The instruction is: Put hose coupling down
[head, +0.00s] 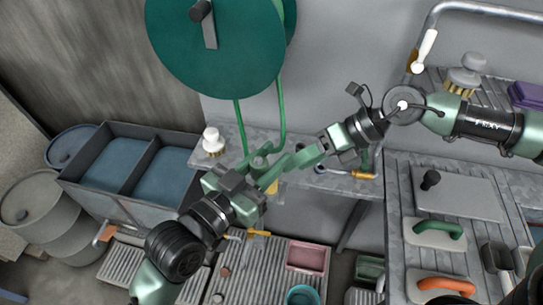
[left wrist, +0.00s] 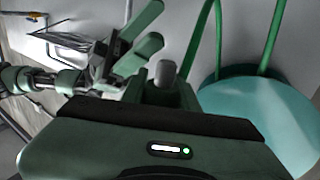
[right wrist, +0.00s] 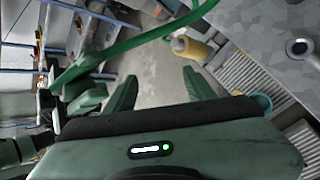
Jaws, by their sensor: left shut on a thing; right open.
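My left gripper (head: 262,164) reaches in from the lower left in the head view. It is shut on the hose coupling, a short grey cylinder standing between the fingers in the left wrist view (left wrist: 165,72). The green hose (head: 281,105) hangs in a loop from the teal reel (head: 212,45) on the wall, down to near the gripper. The hose also crosses the right wrist view (right wrist: 135,42). My right gripper (head: 277,174) comes from the right, close beside the left one. It is open and empty, its fingers apart in the right wrist view (right wrist: 158,95).
A grey wall bench (head: 226,133) lies behind the grippers, with a white-knobbed brush (head: 213,143) on it. A two-basin tank (head: 125,140) stands left. A tool table (head: 397,205) with several trowels stands right. Crates and a teal bucket (head: 302,295) are below.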

